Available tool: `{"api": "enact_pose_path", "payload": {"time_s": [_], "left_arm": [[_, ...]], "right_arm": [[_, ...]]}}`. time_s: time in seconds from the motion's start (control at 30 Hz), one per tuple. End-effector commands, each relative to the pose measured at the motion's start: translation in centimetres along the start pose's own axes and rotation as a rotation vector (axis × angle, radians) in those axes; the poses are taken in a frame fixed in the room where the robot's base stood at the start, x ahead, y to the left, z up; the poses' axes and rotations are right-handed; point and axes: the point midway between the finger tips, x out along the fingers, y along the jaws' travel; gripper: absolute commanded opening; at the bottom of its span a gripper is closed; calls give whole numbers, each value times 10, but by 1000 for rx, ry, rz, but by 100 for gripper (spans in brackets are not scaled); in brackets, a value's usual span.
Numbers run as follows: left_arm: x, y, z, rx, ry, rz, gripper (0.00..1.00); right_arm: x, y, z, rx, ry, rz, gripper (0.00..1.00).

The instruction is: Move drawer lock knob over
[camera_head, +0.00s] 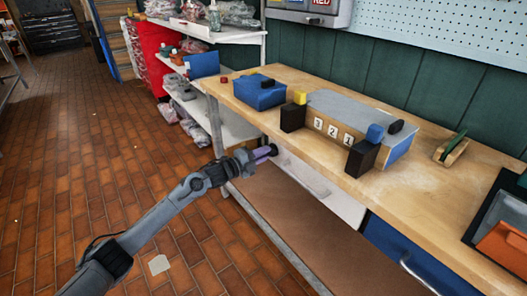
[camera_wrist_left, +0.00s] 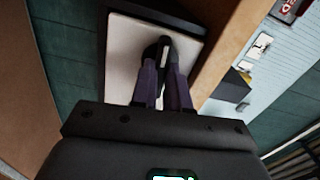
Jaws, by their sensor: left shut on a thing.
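In the head view my left gripper (camera_head: 262,153) reaches in from the left to the front edge of the wooden workbench, at the left end of a white drawer front (camera_head: 325,190). Its purple-grey fingers are shut on a small dark knob (camera_head: 272,149). In the left wrist view the fingers (camera_wrist_left: 166,78) close on the black knob (camera_wrist_left: 164,48), which has a pale stripe along it. The knob is in front of the white panel (camera_wrist_left: 122,55). The fingers hide part of the knob. My right gripper is in neither view.
On the bench top (camera_head: 420,190) stand a blue box (camera_head: 260,95), a grey-topped block with number tiles (camera_head: 335,132), a green-handled brush (camera_head: 452,148) and a dark tray (camera_head: 500,215). A blue drawer (camera_head: 400,250) is at the right. A lower shelf (camera_head: 265,200) lies beneath.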

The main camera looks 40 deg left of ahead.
Motion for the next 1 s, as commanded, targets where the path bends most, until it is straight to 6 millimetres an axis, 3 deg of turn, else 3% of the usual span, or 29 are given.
{"api": "enact_pose_path", "payload": {"time_s": [0.03, 0.4, 1.0], "left_arm": [[0, -5, -1, -33, -1, 2, 0], [0, -6, 0, -360, -3, 2, 0], [0, -3, -1, -931, -2, 1, 0]], "right_arm": [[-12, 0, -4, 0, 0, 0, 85], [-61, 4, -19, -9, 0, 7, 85], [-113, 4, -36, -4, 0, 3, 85]]}}
